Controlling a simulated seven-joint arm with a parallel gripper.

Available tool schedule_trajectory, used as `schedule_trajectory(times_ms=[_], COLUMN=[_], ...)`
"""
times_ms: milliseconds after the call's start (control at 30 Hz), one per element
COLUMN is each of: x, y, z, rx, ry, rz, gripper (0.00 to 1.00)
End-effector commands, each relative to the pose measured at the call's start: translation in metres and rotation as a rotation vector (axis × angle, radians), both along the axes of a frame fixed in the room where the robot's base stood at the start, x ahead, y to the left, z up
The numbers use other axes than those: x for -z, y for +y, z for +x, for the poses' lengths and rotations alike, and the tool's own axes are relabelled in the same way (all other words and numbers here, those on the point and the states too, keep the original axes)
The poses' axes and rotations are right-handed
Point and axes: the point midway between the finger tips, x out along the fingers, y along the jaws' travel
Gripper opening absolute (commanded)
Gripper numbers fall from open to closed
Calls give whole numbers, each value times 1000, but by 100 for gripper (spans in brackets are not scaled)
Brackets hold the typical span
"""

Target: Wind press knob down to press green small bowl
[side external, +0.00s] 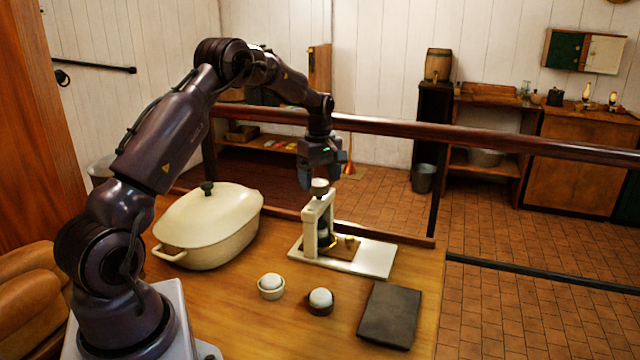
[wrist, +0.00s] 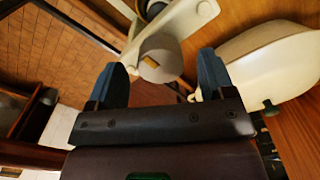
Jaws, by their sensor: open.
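The press (side external: 311,222) is a cream frame on a pale base plate on the wooden table. Its pale round press knob (side external: 319,187) is on top; in the wrist view the knob (wrist: 162,56) shows a small yellow mark. My gripper (side external: 320,180) points down over the press, open, with a blue-grey finger on each side of the knob. In the wrist view there is a gap between the knob and the fingers (wrist: 162,72). A dark part (side external: 323,234) sits inside the press frame. I cannot make out a green small bowl; the frame and shadow hide what lies there.
A lidded cream pot (side external: 208,232) stands left of the press. A dark flat slab (side external: 390,316) lies at right. A rail (side external: 450,134) runs behind the table.

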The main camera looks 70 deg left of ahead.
Motion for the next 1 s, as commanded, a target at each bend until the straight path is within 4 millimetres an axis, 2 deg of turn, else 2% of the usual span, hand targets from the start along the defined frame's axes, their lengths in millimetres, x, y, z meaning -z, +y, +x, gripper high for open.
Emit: schedule_trajectory(times_ms=[33, 200, 467, 500, 700, 1000], x=[7, 18, 19, 19, 19, 19], y=[0, 0, 0, 0, 0, 0], z=[0, 0, 0, 0, 0, 0], rx=[0, 0, 1, 1, 1, 26], ry=[2, 0, -1, -1, -1, -1], rz=[-2, -1, 0, 0, 0, 0], gripper=[76, 76, 76, 73, 27, 26])
